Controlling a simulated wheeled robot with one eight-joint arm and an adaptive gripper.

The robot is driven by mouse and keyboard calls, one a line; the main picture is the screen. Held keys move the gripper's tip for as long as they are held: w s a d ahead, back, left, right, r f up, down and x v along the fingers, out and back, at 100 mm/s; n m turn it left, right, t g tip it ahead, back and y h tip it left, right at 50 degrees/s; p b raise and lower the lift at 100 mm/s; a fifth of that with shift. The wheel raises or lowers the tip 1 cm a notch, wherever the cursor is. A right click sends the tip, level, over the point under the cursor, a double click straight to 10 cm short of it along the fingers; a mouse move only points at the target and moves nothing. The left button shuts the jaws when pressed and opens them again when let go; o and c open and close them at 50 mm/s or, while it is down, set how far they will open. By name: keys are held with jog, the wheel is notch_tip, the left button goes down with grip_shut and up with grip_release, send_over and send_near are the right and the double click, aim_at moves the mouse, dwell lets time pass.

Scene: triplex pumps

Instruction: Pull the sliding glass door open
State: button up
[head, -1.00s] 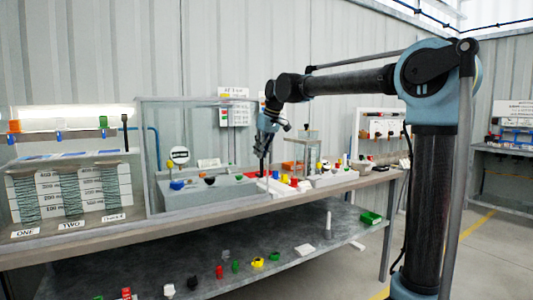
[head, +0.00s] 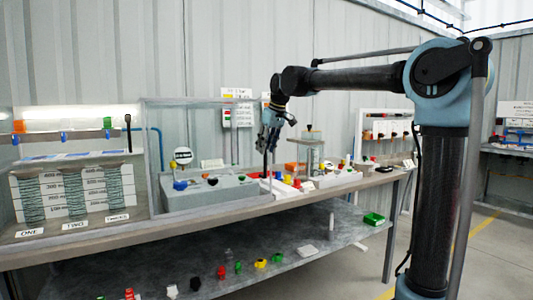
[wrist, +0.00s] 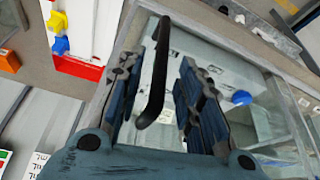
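The glass case (head: 148,160) stands on the bench left of my gripper, with clear panes in a grey frame. The sliding glass door's pane is hard to pick out from the rest of the case. In the wrist view a dark curved bar handle (wrist: 157,75) stands on the glass side of the case (wrist: 240,40). My gripper (wrist: 168,95) is open, with one finger on each side of the handle and gaps showing on both sides. In the head view my gripper (head: 272,140) is at the right end of the case. How far the door is open cannot be told.
Inside the case is a grey panel (head: 205,195) with knobs. Coloured parts and a small clear box (head: 310,155) stand on the bench to the right. Spring stands (head: 75,190) are at the left. A lower shelf (head: 200,258) holds several small parts.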

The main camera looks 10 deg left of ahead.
jog(key=v, duration=0.9)
jog(key=shift+r, duration=0.25)
jog(key=shift+d, duration=0.15)
